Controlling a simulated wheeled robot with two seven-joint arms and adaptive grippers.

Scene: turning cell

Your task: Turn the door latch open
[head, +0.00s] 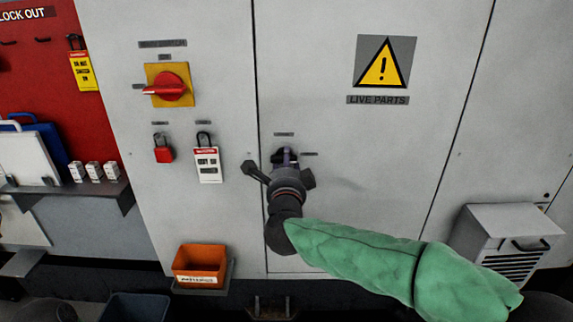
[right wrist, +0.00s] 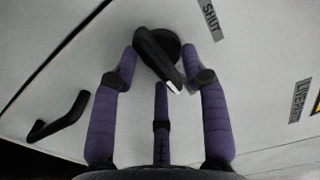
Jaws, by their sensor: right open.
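The door latch (right wrist: 155,52) has a round black base and a black lever with a pale tip, slanting down and right in the right wrist view. My right gripper (right wrist: 160,66) is open, its purple padded fingers spread on both sides of the latch and a third finger below it. I cannot tell whether any finger touches the lever. In the head view my right gripper (head: 286,154) is up against the grey cabinet door (head: 340,200) and hides most of the latch. My left gripper is not in view.
A SHUT label (right wrist: 211,18) is beside the latch. A black handle (right wrist: 58,118) stands out lower left in the wrist view. Left of the door are a red rotary switch (head: 170,87), a red padlock (head: 163,150) and a tag (head: 207,165). An orange bin (head: 199,262) sits below.

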